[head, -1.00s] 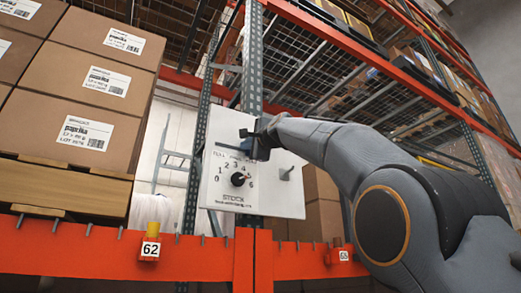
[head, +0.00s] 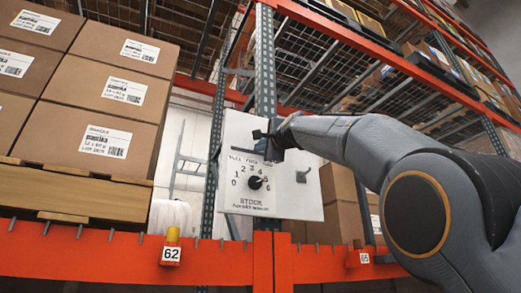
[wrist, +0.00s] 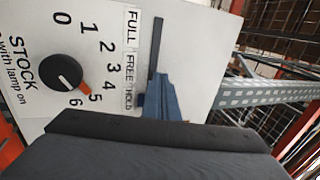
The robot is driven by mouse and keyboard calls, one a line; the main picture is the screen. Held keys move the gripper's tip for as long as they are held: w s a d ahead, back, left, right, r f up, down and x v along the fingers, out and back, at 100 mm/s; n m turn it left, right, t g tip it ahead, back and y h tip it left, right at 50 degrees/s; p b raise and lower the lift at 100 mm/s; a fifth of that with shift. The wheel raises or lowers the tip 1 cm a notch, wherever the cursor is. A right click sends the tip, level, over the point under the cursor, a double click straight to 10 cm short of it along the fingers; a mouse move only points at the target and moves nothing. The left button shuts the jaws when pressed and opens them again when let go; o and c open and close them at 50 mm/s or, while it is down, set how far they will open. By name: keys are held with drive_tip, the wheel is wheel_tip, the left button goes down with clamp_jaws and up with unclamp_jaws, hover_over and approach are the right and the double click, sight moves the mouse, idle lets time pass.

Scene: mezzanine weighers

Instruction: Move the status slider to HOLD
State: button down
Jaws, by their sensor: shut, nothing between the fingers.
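The white panel (head: 237,207) hangs on the rack post. It carries a dial (head: 255,183) and, above it, a dark slider slot (wrist: 156,48). In the wrist view the labels FULL, FREE and HOLD (wrist: 128,96) run beside the slot. My gripper (head: 267,143) is at the slot's HOLD end; its shut, blue-grey fingers (wrist: 163,88) show in the wrist view, with nothing between them. A small dark blue piece (wrist: 140,100), probably the slider knob, shows beside the fingers near HOLD. The fingers partly hide it, and I cannot tell whether they touch it.
A grey lever (head: 303,174) sticks out on the panel's right side. An orange beam (head: 215,262) runs below the panel. Boxes (head: 105,95) are stacked at left, and a grey post (head: 265,70) rises behind the panel.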

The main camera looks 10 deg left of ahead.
drive_tip(key=s+d+b, duration=0.4)
drive_tip(key=s+d, duration=0.1)
drive_tip(key=s, duration=0.3)
drive_tip(key=shift+b, duration=0.3)
idle(0.3)
idle(0.5)
